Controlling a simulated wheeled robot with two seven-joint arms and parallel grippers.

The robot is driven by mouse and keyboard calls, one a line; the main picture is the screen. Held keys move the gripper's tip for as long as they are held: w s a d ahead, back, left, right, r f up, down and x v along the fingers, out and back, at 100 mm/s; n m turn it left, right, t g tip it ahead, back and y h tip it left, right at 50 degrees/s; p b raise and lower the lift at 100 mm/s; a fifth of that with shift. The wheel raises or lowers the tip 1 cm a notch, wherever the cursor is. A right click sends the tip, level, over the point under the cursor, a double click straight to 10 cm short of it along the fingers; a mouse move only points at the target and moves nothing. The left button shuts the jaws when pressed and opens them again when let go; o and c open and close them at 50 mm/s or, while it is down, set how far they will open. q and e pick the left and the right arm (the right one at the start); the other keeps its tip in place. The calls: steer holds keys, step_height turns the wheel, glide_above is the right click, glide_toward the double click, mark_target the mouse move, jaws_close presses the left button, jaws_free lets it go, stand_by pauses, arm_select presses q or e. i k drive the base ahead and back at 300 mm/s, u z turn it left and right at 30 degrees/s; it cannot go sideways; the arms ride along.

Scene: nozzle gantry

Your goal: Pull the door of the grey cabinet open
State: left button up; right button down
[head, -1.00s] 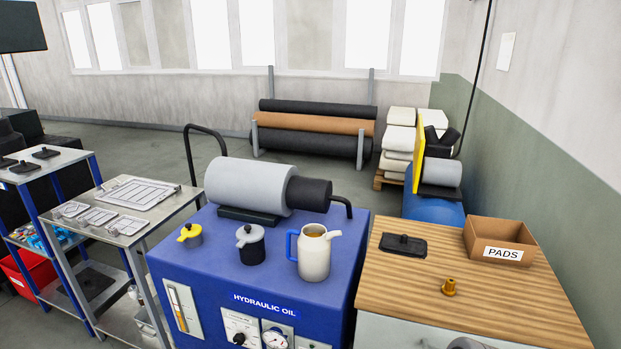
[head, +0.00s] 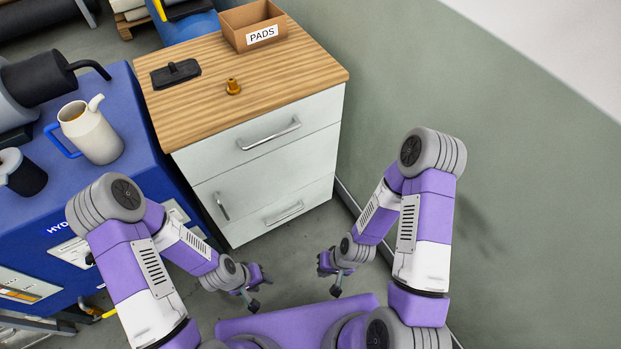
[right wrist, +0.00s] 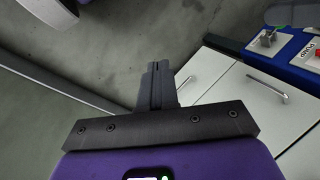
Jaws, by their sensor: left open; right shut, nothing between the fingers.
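The grey cabinet (head: 268,190) is pale with a wooden top. Its door (head: 240,198) is closed, low on the front, with an upright bar handle (head: 222,207) near its left edge. The door handle also shows in the right wrist view (right wrist: 268,89), clear of my fingers. My left gripper (head: 260,289) is open and empty, in front of the cabinet and apart from it. My right gripper (head: 331,275) is shut and empty, further right above the floor; its closed fingers show in the right wrist view (right wrist: 159,82).
Drawers with horizontal handles lie above (head: 269,135) and below (head: 284,213) the door. A PADS box (head: 250,38), a dark pad (head: 175,74) and a brass fitting (head: 233,87) are on top. The blue hydraulic unit (head: 120,178) stands close left; a wall (head: 440,90) is right. Floor in front is clear.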

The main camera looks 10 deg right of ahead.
mark_target(237, 193)
steer(key=k, duration=1)
steer(key=u, duration=1.1)
steer(key=i, duration=1.25)
